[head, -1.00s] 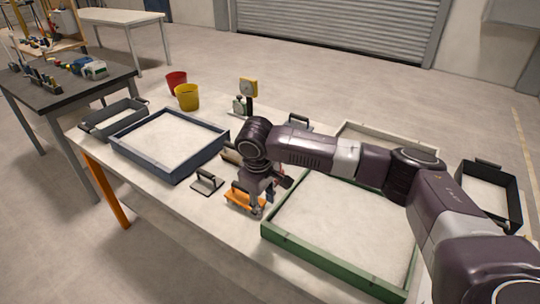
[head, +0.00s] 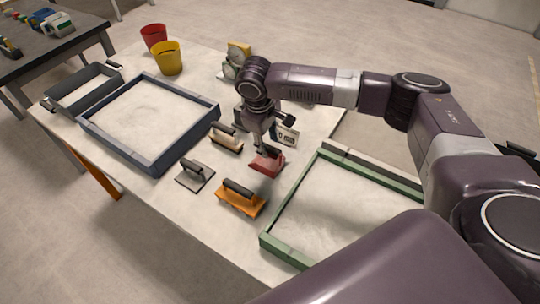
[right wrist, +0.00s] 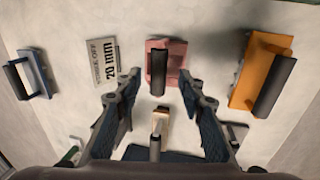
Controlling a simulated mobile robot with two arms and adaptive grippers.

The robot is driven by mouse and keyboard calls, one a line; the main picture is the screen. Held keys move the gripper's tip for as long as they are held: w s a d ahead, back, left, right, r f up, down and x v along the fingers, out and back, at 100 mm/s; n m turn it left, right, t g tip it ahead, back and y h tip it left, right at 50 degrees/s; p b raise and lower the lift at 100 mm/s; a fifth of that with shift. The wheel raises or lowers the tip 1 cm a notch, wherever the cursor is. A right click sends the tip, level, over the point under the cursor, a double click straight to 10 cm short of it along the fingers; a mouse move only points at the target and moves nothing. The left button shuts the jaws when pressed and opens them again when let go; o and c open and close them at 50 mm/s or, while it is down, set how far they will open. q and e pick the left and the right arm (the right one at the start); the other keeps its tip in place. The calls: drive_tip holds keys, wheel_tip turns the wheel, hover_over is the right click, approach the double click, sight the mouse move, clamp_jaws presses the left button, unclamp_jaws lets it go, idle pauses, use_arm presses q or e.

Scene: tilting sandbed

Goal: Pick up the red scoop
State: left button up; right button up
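The red scoop (head: 262,166) lies on the table between the two sand trays, partly hidden by my right gripper (head: 266,146). In the right wrist view the scoop (right wrist: 177,50) shows a pinkish-red plate and a dark upright-looking handle (right wrist: 158,66). My right gripper (right wrist: 159,88) is open, with its fingertips apart on either side of the handle in that picture. I see no contact with the handle, and cannot tell the exact height above it. My left gripper is not in view.
An orange tool (head: 240,204), a grey one (head: 195,178) and a beige one (head: 226,143) lie close by. A small "20 mm" card (right wrist: 103,60) is beside the scoop. Blue (head: 150,164) and green (head: 286,250) sand trays flank them. Red (head: 153,38) and yellow (head: 168,58) buckets stand behind.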

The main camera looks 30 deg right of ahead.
sight(269, 147)
drive_tip(key=f, duration=0.2)
drive_tip(key=shift+w+d+f+p, duration=0.15)
drive_tip(key=shift+d+f+p, duration=0.15)
drive_tip(key=shift+d+f, duration=0.05)
drive_tip(key=shift+w+f, duration=0.1)
drive_tip(key=shift+f, duration=0.45)
drive_tip(key=c, duration=0.7)
drive_tip(key=shift+c, duration=1.4)
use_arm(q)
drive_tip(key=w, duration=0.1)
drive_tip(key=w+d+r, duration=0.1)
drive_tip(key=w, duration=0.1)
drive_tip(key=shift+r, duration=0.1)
use_arm(e)
drive_tip(key=shift+r, duration=0.1)
clamp_jaws()
